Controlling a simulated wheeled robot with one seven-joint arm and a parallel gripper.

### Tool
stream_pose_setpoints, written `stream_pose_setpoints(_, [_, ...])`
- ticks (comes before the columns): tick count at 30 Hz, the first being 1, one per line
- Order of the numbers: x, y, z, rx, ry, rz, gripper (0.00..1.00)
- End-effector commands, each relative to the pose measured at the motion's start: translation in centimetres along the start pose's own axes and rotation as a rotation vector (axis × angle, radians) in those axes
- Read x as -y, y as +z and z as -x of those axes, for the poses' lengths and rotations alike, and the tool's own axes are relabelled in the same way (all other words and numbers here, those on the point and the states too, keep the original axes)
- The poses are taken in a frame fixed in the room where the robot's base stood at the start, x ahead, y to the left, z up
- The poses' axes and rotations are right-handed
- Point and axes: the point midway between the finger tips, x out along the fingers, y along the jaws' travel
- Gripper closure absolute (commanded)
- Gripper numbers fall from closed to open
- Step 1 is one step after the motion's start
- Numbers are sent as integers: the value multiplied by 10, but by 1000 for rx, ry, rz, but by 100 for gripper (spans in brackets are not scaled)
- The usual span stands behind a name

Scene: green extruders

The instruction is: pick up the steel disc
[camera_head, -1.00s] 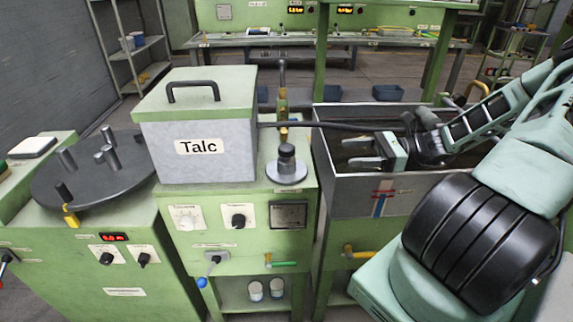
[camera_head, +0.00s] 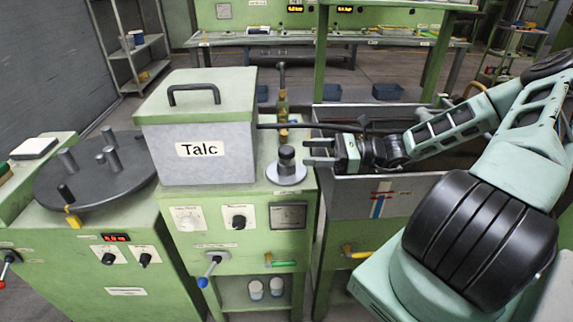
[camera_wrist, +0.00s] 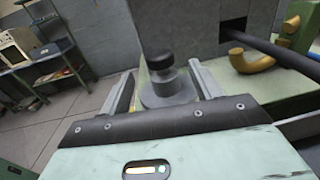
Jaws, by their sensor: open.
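The steel disc (camera_head: 286,175) is a flat silver plate with a dark upright knob at its middle. It lies on the green cabinet top (camera_head: 262,205), right of the Talc box (camera_head: 200,150). My gripper (camera_head: 307,152) is open and empty, its fingers pointing left, just right of the knob. In the wrist view the disc (camera_wrist: 168,98) and its knob appear between the spread fingers of my gripper (camera_wrist: 162,82). I see no contact, and the exact gap to the knob is hard to tell.
A grey trough (camera_head: 375,197) lies under my forearm. A dark round plate with pegs (camera_head: 90,180) is at far left. The Talc box walls off the disc's left side.

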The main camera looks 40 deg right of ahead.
Motion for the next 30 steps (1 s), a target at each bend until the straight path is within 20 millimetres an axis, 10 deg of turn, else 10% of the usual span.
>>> stream_pose_setpoints(9, [0,1,-46,2,2,-2,37])
stream_pose_setpoints(19, [0,0,-54,0,0,-1,37])
stream_pose_setpoints(26, [0,0,-53,0,0,-1,98])
stream_pose_setpoints(30, [0,1,-54,2,1,0,100])
